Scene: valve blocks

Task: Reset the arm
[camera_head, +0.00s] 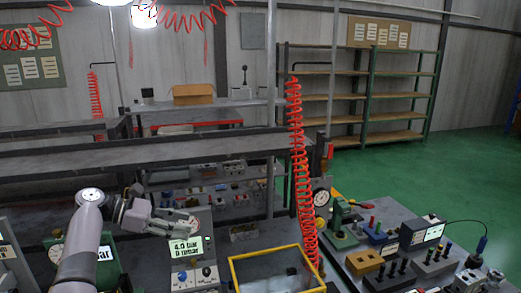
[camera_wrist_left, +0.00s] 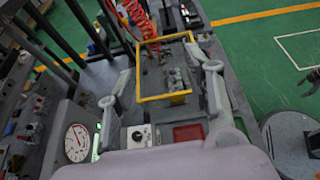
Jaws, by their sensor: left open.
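My left arm (camera_head: 82,240) rises at the lower left of the head view and bends right at a grey joint. My left gripper (camera_head: 188,219) is open and empty, above the bench beside a panel with a lit pressure display (camera_head: 186,247). In the left wrist view my left gripper (camera_wrist_left: 160,75) has its two fingers spread apart. The yellow-rimmed tray (camera_wrist_left: 162,97) shows between and beyond them, with small metal parts inside. Nothing is held. My right gripper is not seen in the head view.
The yellow-rimmed tray also shows in the head view (camera_head: 262,252). A red coiled hose (camera_head: 298,150) hangs beside it. Valve blocks (camera_head: 365,263) and fittings crowd the bench at right. A round gauge (camera_wrist_left: 77,142) stands at lower left in the wrist view. Green floor (camera_wrist_left: 235,55) is open beyond.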

